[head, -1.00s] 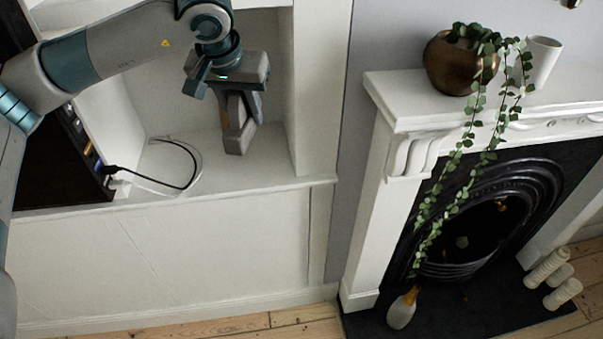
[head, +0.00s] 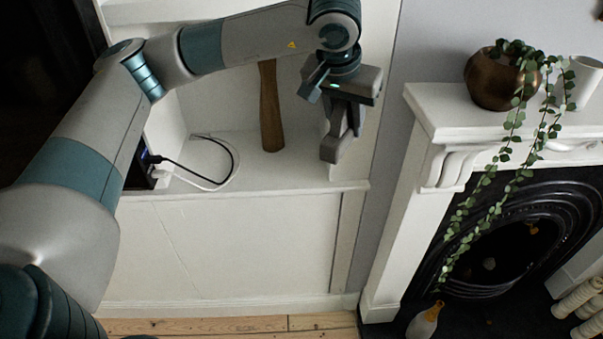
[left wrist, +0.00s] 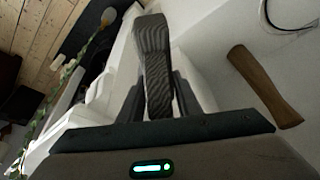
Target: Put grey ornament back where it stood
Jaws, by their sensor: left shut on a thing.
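The grey ornament (left wrist: 155,65) shows in the left wrist view as a dark, finely ribbed upright piece between the two fingers. My left gripper (left wrist: 152,95) is shut on it. In the head view my left gripper (head: 342,140) hangs at the right side of the white alcove, above the ledge's front. My right gripper is not in view.
A brown wooden piece (head: 271,108) stands in the alcove, left of the gripper; it also shows in the left wrist view (left wrist: 264,86). A black cable (head: 205,165) lies further left. The mantel (head: 450,115) bears a bronze plant pot (head: 495,82) and white cup (head: 580,78).

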